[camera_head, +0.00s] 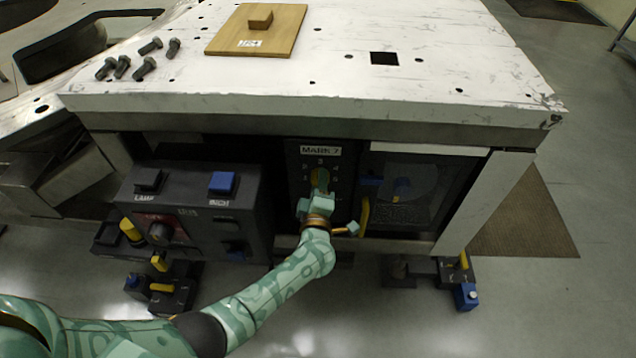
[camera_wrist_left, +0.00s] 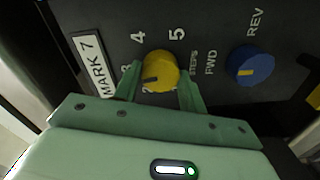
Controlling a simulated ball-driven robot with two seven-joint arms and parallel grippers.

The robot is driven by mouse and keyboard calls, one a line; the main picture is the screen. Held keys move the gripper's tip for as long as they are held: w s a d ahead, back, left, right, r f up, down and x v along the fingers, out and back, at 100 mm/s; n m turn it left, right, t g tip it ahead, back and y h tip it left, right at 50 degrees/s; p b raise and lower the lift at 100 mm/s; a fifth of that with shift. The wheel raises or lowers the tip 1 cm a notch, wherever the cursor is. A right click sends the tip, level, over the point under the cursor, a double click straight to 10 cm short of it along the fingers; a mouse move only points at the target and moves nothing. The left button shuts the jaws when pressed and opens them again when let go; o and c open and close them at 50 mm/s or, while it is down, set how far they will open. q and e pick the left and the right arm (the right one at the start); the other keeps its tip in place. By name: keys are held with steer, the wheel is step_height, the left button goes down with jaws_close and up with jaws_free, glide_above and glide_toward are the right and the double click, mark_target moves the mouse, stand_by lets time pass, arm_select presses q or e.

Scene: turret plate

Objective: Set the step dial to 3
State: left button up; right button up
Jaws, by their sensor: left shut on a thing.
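The step dial is a round yellow knob (camera_wrist_left: 161,72) on a dark panel under a "MARK 7" label (camera_wrist_left: 92,65), with the numbers 3, 4 and 5 readable around it. Its dark pointer mark faces left and down in the left wrist view, near the 3 and a partly hidden number; I cannot tell exactly which it meets. My left gripper (camera_wrist_left: 160,92) has a finger on each side of the knob and is shut on it. In the head view, my left gripper (camera_head: 320,188) reaches the panel and partly covers the dial (camera_head: 319,175). My right gripper is not in view.
A blue FWD/REV knob (camera_wrist_left: 250,65) is beside the dial. A dark box (camera_head: 190,215) with LAMP and INCH buttons stands left of the panel. A yellow handle (camera_head: 364,215) is close on the right. Bolts (camera_head: 122,66) and a wooden board (camera_head: 257,32) lie on the white plate (camera_head: 330,85) above.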

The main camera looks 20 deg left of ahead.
arm_select(q)
steer(key=shift+d+f+m, duration=0.1)
steer(key=shift+m, duration=0.8)
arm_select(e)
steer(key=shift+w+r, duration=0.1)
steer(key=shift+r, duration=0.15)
arm_select(q)
steer(key=o, duration=1)
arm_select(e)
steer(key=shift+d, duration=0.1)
arm_select(q)
steer(key=shift+s+p, duration=0.1)
steer(key=shift+p, duration=0.2)
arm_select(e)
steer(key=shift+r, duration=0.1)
